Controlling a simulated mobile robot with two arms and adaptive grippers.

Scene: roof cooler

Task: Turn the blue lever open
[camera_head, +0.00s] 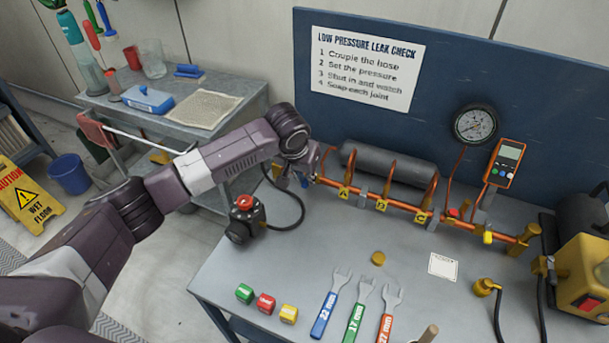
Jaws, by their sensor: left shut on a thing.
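The copper pipe (395,202) runs across the back of the bench, with yellow tags A, B and C along it. My left gripper (307,176) is at the pipe's left end. It is shut on the blue lever (304,182), of which only a small blue bit shows. The wrist hides most of the lever and the fingertips, so the lever's angle cannot be told. My right gripper is not in view.
A black box with a red knob (244,203) stands at the bench's left edge. Three spanners (357,310) and coloured blocks (265,303) lie in front. A gauge (474,125) and orange meter (505,163) are at the back right. The bench's middle is mostly clear.

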